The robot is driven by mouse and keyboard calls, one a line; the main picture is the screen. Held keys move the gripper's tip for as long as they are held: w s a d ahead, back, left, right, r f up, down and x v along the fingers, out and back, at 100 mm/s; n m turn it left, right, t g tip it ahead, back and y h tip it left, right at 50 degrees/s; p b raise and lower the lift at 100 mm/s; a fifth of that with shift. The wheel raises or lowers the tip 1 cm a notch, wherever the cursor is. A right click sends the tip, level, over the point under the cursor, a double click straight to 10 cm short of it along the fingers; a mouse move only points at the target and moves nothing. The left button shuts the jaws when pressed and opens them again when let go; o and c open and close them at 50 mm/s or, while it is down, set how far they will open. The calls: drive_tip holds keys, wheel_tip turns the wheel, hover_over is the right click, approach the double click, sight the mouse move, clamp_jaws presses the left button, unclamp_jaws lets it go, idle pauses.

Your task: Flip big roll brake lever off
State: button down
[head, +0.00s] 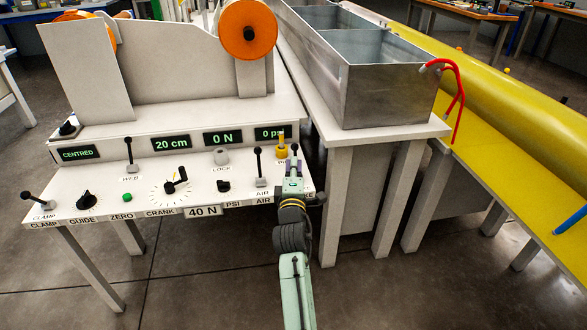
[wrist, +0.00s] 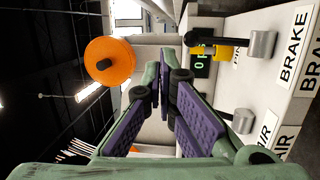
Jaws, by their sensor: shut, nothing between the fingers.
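In the wrist view, the brake lever (wrist: 262,44) has a grey base beside the BRAKE label (wrist: 292,47), with a black rod and knob pointing left in this turned picture. In the head view, the black knob of this lever (head: 295,148) stands up at the panel's right end, its lower part hidden by my gripper. My gripper (head: 292,172) is shut and empty, just in front of the panel's right end. Its purple-padded fingers (wrist: 168,88) show in the wrist view, apart from the brake lever as far as I can see.
A black-knobbed air lever (head: 260,168) stands just left of my gripper. A yellow knob (head: 281,151) sits close behind it. The metal bath (head: 390,95) stands to the right, with a long yellow roll (head: 500,90) beyond. Orange spools (head: 248,30) are above the panel.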

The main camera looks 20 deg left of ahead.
drive_tip(key=shift+s+d+r, duration=0.25)
drive_tip(key=shift+s+r, duration=0.15)
drive_tip(key=shift+s, duration=0.2)
drive_tip(key=shift+s+d+r, duration=0.2)
drive_tip(key=shift+s+r, duration=0.15)
drive_tip(key=shift+s, duration=0.25)
